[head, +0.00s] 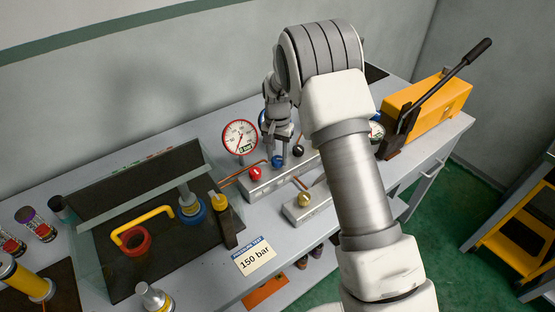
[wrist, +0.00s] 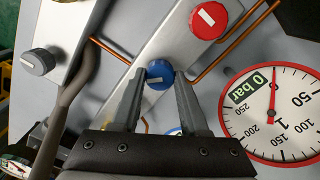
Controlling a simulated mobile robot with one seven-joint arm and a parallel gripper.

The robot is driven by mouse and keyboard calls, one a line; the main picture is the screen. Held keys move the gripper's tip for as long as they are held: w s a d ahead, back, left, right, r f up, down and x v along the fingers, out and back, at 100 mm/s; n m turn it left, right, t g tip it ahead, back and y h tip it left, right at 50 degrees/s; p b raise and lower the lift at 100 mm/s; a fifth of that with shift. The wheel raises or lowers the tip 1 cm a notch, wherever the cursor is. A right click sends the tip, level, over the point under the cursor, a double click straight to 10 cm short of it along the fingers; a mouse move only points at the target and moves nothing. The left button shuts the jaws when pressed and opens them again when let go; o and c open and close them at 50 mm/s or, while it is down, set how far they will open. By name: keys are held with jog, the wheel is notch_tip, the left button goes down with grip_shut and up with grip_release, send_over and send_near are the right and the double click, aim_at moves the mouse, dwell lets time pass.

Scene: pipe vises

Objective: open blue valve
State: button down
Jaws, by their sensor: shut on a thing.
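The blue valve (wrist: 160,73) is a small round knob with a white line on top, on a light metal block (wrist: 142,62). In the wrist view my gripper (wrist: 160,78) has one finger on each side of the knob, shut on it; the line's lower part sits between the fingers. In the head view my gripper (head: 278,152) reaches down from above onto the blue valve (head: 278,162), whose lower part shows. The gauge (wrist: 275,112) has its needle near 0 and its display reads 0 bar.
A red knob (head: 256,173) and a black knob (head: 298,150) flank the blue one closely. Copper pipes run between. A glass-walled test box (head: 88,240) stands left, an orange hand pump (head: 440,103) right. A sign (head: 254,257) reads 150 bar.

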aim_at(278, 159)
jog(key=n+b, duration=0.1)
jog(key=n, duration=0.2)
jog(key=shift+n, duration=0.3)
jog(key=shift+n+b, duration=0.55)
jog(key=shift+n, duration=1.25)
jog(key=shift+c, duration=2.1)
grip_release()
notch_tip(278, 159, up, 18)
jog(key=shift+f, duration=0.25)
